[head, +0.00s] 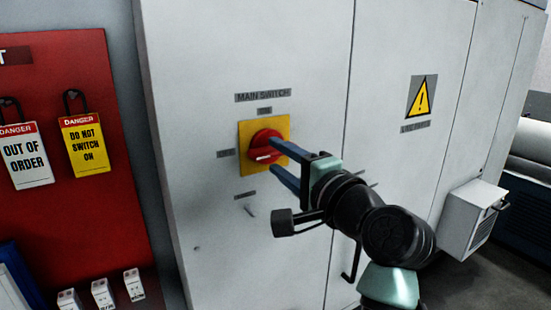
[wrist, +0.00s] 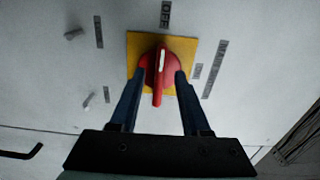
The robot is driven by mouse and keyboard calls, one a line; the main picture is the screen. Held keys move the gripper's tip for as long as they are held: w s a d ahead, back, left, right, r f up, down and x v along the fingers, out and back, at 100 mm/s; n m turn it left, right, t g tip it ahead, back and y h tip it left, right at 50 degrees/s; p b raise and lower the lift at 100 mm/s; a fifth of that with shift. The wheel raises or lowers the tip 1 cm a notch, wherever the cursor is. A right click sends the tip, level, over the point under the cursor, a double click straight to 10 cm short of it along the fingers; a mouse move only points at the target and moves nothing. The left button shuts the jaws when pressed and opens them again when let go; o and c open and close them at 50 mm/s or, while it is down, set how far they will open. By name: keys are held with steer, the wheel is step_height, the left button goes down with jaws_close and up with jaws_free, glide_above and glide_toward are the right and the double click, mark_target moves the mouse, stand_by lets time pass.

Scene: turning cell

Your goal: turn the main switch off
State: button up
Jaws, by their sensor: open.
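The main switch is a red rotary knob (head: 262,153) on a yellow plate (head: 247,134), on the front of a pale grey cabinet. In the wrist view the knob (wrist: 159,63) has a raised handle with a white mark. The marked end points toward the label reading OFF (wrist: 165,14), which lies to the knob's left in the head view. My gripper (wrist: 159,75) is open, with one blue finger on each side of the handle. I cannot tell whether the fingers touch it. In the head view my gripper (head: 273,155) reaches the knob from the right.
A MAIN SWITCH label (head: 263,96) is above the plate. A red board (head: 75,220) at left holds danger tags, "OUT OF ORDER" (head: 25,157) and "DO NOT SWITCH ON" (head: 84,145). A yellow warning sign (head: 421,97) is on the right door. A grey box (head: 470,220) juts out at right.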

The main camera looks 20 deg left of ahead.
steer(key=b+v, duration=0.2)
steer(key=v, duration=0.9)
steer(key=shift+b, duration=0.4)
steer(key=s+d+r+n+t+h, duration=0.1)
steer(key=d+r+n+t+h, duration=0.35)
steer(key=r+t+h, duration=0.4)
steer(key=s+d+r+n+t+h, duration=0.3)
steer(key=s+r+t, duration=0.5)
steer(key=s, duration=0.3)
steer(key=d+r+h, duration=0.1)
steer(key=h, duration=0.1)
steer(key=shift+s+h, duration=0.35)
